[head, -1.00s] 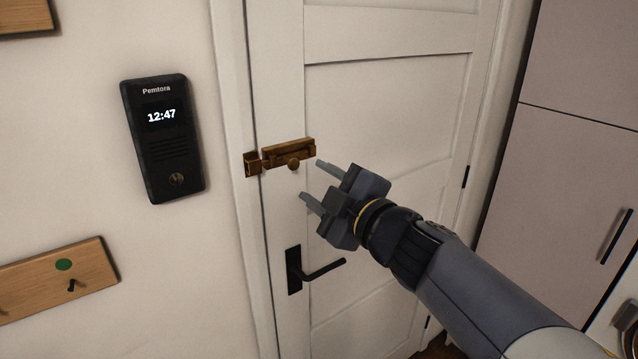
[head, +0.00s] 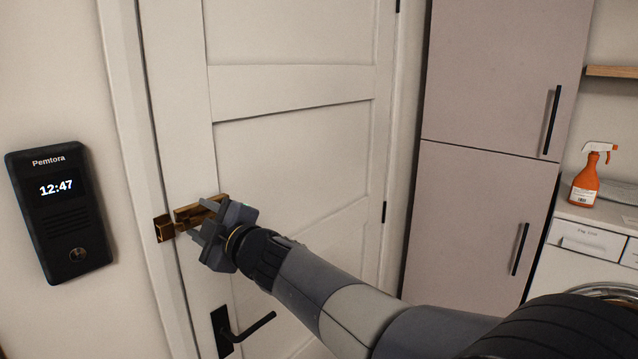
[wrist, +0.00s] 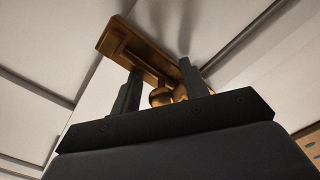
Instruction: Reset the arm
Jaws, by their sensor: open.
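My gripper (head: 200,236) is open in front of the white door (head: 290,185), at the brass slide bolt (head: 185,213). In the wrist view my two fingers (wrist: 158,88) stand apart, with the bolt's round knob (wrist: 161,96) showing between them. The bolt's brass plate (wrist: 128,45) runs behind the fingers. I cannot tell whether a finger touches the knob. In the head view my gripper hides part of the bolt. The brass catch (head: 164,227) sits on the door frame, to the left of the plate.
A black door handle (head: 245,330) is below the bolt. A black intercom (head: 60,212) hangs on the wall to the left. Tall grey cabinets (head: 480,200) stand to the right. An orange spray bottle (head: 586,180) stands on a white washing machine (head: 590,235).

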